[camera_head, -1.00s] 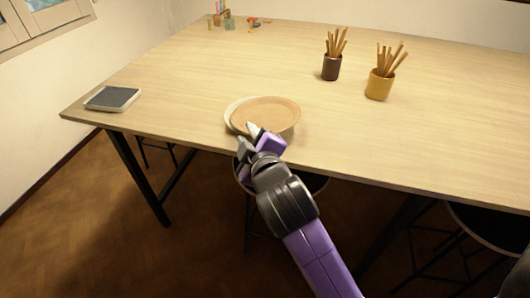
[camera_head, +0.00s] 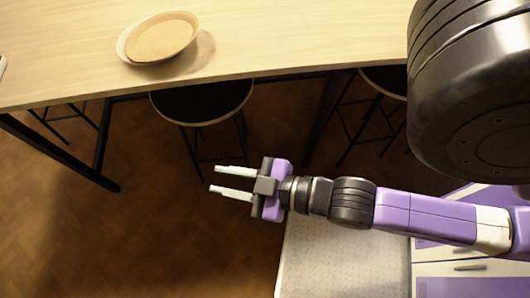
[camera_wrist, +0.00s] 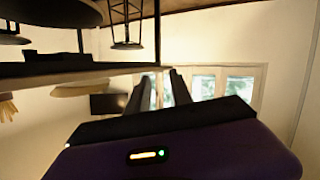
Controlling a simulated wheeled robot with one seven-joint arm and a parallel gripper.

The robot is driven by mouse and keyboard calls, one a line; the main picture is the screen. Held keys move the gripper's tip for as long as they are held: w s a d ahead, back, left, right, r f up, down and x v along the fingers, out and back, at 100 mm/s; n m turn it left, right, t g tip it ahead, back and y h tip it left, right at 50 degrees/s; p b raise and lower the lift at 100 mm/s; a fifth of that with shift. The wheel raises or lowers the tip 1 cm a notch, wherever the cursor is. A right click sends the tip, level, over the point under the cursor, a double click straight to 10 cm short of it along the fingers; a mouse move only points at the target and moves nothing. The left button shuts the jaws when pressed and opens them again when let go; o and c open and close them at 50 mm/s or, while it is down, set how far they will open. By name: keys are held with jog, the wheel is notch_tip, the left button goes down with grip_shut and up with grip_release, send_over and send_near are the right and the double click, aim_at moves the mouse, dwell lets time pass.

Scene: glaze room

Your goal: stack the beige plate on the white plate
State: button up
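The beige plate (camera_head: 162,37) lies on top of the white plate (camera_head: 123,44) near the front edge of the table. The white plate shows mostly as a rim along the left and lower left, so the two look slightly off-centre. Whether the beige plate lies fully flat I cannot tell. My gripper (camera_head: 213,179) is out over the floor in front of the table, well apart from the plates. Its two fingers are spread with nothing between them. In the wrist view, which is upside down, a pale plate shape (camera_wrist: 80,90) shows edge-on at the table.
The wooden table (camera_head: 290,35) spans the top of the head view. A dark round stool (camera_head: 200,102) stands under its front edge, with another stool (camera_head: 385,80) to the right. A pale speckled surface (camera_head: 340,265) lies below my arm. Brown floor (camera_head: 130,235) is clear at left.

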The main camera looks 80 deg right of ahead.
jog(key=s+r+m+y, duration=0.1)
jog(key=s+r, duration=0.1)
jog(key=s, duration=0.6)
jog(key=shift+a+r+m, duration=0.15)
jog(key=shift+a+m, duration=0.15)
jog(key=shift+a, duration=0.05)
jog(key=shift+s, duration=0.1)
dwell(0.6)
